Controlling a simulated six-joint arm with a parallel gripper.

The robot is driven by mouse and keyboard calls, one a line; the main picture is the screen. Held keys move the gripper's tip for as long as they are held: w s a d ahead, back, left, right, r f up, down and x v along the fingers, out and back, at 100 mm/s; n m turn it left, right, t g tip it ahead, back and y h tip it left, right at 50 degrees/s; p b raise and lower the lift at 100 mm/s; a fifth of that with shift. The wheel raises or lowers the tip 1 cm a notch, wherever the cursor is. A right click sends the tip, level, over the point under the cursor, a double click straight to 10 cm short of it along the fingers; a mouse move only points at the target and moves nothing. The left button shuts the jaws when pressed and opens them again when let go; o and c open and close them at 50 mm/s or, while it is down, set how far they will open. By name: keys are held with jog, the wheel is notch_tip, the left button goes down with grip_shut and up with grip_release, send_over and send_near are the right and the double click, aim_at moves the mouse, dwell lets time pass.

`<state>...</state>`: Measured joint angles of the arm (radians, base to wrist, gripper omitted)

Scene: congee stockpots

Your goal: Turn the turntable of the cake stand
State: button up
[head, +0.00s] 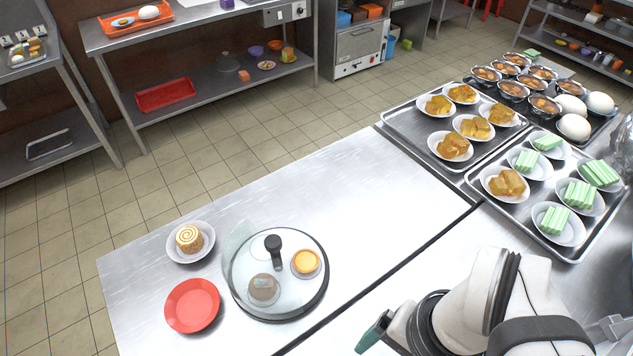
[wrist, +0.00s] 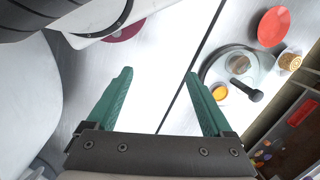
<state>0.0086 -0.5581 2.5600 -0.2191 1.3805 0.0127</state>
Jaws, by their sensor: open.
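The cake stand (head: 240,268) is on the steel counter, left of my gripper in the head view. It has a round, clear glass-like turntable over a dark rim. A black upright knob (head: 273,243) stands on it. A yellow tart (head: 306,261) and a brown round pastry (head: 263,287) are on the turntable. In the wrist view the stand shows at the upper right, with the knob (wrist: 255,95) pointing down and right. My gripper (wrist: 160,76) is open and empty, its green fingers apart from the stand. In the head view only part of its fingers (head: 373,334) shows.
A red plate (head: 192,305) and a white saucer with a swirled cake (head: 189,238) stand left of the cake stand. Trays (head: 463,185) of filled dishes are at the right. The counter between the stand and trays is clear (head: 370,205). A dark seam crosses it.

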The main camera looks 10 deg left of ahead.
dwell(0.3)
jog(key=shift+c, duration=0.7)
jog(key=w+a+r+n, duration=0.1)
jog(key=w, duration=0.1)
jog(key=w+a+r+n, duration=0.1)
jog(key=w+r+n, duration=0.1)
jog(key=w, duration=0.1)
jog(key=w+a+r+n, duration=0.1)
jog(key=w+n, duration=0.1)
jog(key=w, duration=0.1)
jog(key=shift+a+r+h, duration=0.15)
jog(key=shift+r+h, duration=0.05)
jog(key=shift+h, duration=0.1)
jog(key=shift+c, duration=0.2)
jog(key=r+n+h, duration=0.1)
jog(key=n, duration=1.2)
send_over(273, 241)
notch_tip(273, 241, down, 14)
jog(key=shift+r, duration=0.1)
jog(key=shift+f, duration=0.55)
jog(key=shift+c, duration=0.2)
